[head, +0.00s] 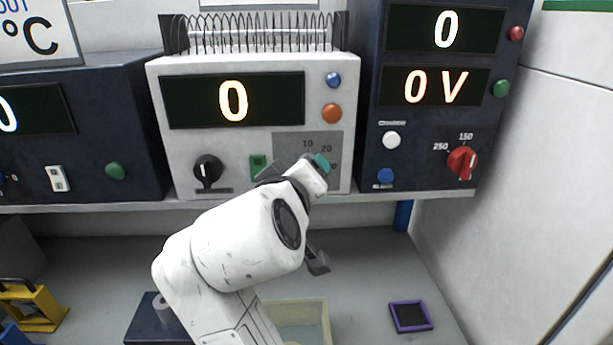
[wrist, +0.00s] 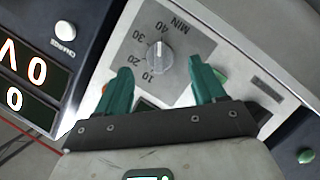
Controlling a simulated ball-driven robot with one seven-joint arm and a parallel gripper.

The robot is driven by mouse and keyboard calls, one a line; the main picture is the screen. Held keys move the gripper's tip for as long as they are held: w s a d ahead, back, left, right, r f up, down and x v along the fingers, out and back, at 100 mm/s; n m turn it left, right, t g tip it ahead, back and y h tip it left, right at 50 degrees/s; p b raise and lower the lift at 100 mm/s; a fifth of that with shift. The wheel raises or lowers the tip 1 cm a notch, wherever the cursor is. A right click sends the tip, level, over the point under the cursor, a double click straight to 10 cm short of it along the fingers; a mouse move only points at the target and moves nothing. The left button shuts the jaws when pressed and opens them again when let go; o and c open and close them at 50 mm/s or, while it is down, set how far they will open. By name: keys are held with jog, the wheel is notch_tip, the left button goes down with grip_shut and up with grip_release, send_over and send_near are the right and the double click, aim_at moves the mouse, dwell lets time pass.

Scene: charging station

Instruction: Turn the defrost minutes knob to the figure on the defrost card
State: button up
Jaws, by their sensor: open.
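The defrost minutes knob (wrist: 160,57) is a grey round knob on a grey scale marked 10 to 40 and MIN in the wrist view. It has a pale pointer line, too small to read surely. My gripper (wrist: 160,72) has two teal fingers spread on either side of the knob, with gaps between. In the head view my gripper (head: 319,164) is at the lower right of the cream unit (head: 250,145) and hides the knob. That unit's display (head: 233,100) reads 0. No card with a legible defrost figure shows.
A dark unit (head: 385,125) with a red knob (head: 462,161) stands to the right, another dark unit (head: 120,135) to the left. A black knob (head: 208,170) and green switch (head: 258,166) are on the cream unit. Below are a yellowish bin (head: 300,312) and purple-edged pad (head: 410,317).

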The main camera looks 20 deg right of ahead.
jog(key=v, duration=0.6)
jog(key=shift+b, duration=0.3)
jog(key=shift+s, duration=0.1)
